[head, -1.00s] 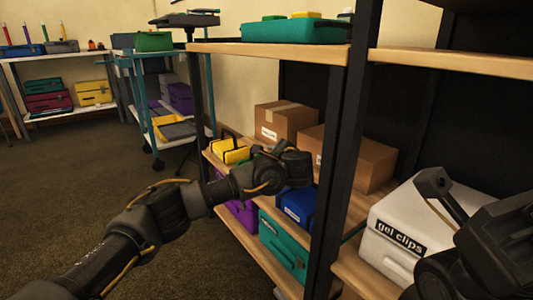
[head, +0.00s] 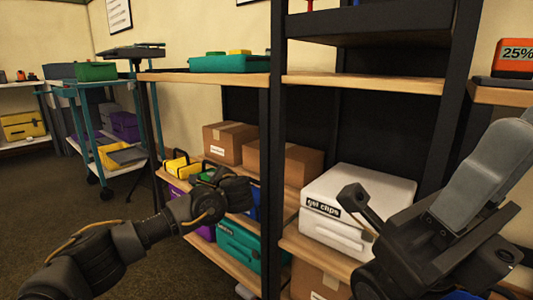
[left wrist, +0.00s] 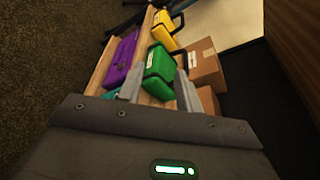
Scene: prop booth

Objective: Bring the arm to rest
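My left arm reaches in from the left in the head view. Its far end, with the left gripper (head: 238,188), is in front of the lower shelves, and the fingers are hard to make out there. In the left wrist view the two pale fingers of this gripper (left wrist: 161,88) stand apart. The gap between them shows only shelf and a green case (left wrist: 158,68) beyond, so it looks open and empty. My right arm is folded up at the lower right of the head view, in front of the shelf. Its fingers are not clear.
A white "gel clips" box (head: 350,190), brown cartons (head: 288,165), a yellow case (head: 180,167) and a teal case (head: 237,245) sit on the rack. A dark rack post (head: 271,200) stands just right of my left gripper. A teal cart (head: 92,135) stands left. Floor at left is clear.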

